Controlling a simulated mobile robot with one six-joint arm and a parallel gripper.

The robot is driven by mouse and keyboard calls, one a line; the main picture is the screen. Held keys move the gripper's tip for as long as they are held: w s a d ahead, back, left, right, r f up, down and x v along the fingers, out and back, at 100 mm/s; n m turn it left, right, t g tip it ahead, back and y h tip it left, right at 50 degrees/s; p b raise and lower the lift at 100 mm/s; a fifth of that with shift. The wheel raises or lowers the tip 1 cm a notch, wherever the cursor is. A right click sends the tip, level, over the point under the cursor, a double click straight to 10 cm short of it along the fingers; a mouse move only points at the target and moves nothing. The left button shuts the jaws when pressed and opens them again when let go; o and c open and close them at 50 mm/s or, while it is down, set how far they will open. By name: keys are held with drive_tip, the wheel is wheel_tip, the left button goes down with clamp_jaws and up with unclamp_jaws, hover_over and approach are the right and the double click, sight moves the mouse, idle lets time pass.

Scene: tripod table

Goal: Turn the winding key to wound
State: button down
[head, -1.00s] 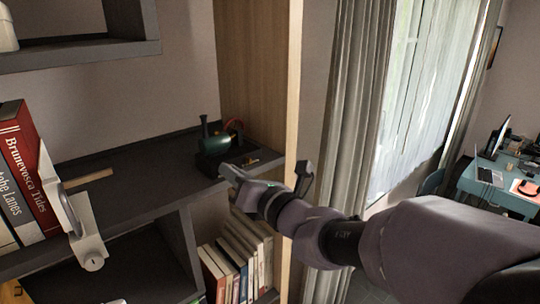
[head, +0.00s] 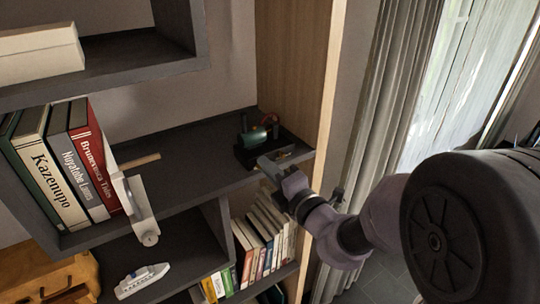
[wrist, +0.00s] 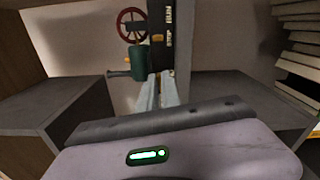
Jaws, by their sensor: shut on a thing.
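A small toy steam engine with a green boiler (head: 257,134) stands on a black base at the right end of the dark shelf. In the wrist view the green boiler (wrist: 140,62), a red spoked wheel (wrist: 132,24) and the black base (wrist: 183,45) show. The base bears pale lettering that seems to read STOP and RUN, with a small brass-coloured piece (wrist: 158,38) beside it. My gripper (head: 272,163) is at the base's front edge. In the wrist view its fingers (wrist: 157,88) are shut at the base. What they grip, probably the key, is hidden between them.
A wooden side panel (head: 290,70) rises close to the right of the engine. Books (head: 70,165) stand at the left, beside a white bracket-like object (head: 139,205). More books (head: 262,240) stand on the shelf below. The shelf between is mostly clear.

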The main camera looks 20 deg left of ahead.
drive_tip(key=shift+m+p, duration=0.9)
drive_tip(key=shift+m, duration=0.1)
drive_tip(key=c, duration=1.8)
unclamp_jaws()
drive_tip(key=shift+c, duration=0.2)
